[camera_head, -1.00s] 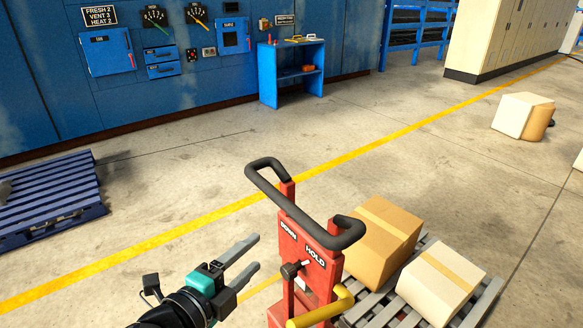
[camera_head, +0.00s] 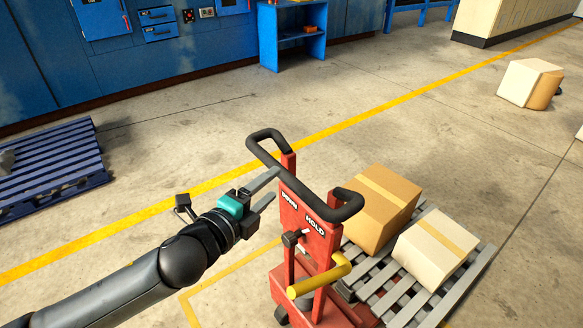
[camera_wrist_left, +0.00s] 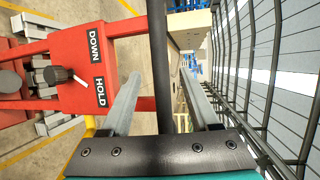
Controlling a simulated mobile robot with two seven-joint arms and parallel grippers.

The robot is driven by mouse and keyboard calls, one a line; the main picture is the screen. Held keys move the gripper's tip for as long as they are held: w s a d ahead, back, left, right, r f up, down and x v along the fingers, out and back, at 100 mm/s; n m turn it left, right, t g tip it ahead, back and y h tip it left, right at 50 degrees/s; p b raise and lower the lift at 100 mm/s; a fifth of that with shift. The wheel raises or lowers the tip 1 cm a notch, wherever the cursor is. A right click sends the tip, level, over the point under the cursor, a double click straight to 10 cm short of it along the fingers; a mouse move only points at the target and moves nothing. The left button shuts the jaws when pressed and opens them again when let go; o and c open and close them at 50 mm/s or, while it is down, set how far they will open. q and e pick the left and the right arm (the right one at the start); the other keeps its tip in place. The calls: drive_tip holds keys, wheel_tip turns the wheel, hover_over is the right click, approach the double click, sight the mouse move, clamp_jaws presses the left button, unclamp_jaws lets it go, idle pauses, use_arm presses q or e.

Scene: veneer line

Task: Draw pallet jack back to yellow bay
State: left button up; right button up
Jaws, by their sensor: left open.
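The red pallet jack (camera_head: 302,222) stands upright at centre, with a black looped handle (camera_head: 298,187) on top and a DOWN/HOLD panel. My left gripper (camera_head: 274,184) is open at the left side of this handle. In the left wrist view, the black handle bar (camera_wrist_left: 158,60) runs between the two open fingers (camera_wrist_left: 160,88); whether they touch it I cannot tell. A lever (camera_wrist_left: 62,76) shows beside the HOLD label. Yellow floor lines (camera_head: 190,300) of a marked bay show left of the jack's base. My right gripper is not in view.
A tan box (camera_head: 385,205) and a white box (camera_head: 436,248) sit on a grey slatted pallet (camera_head: 478,262) behind the jack. A yellow bar (camera_head: 320,276) is at the jack's front. A blue pallet (camera_head: 55,175) lies at left. The floor between is clear.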

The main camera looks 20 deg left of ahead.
use_arm(q)
drive_tip(key=x, duration=0.9)
drive_tip(key=shift+b, duration=0.3)
drive_tip(key=shift+w, duration=0.1)
clamp_jaws()
drive_tip(key=shift+f, duration=0.1)
idle(0.9)
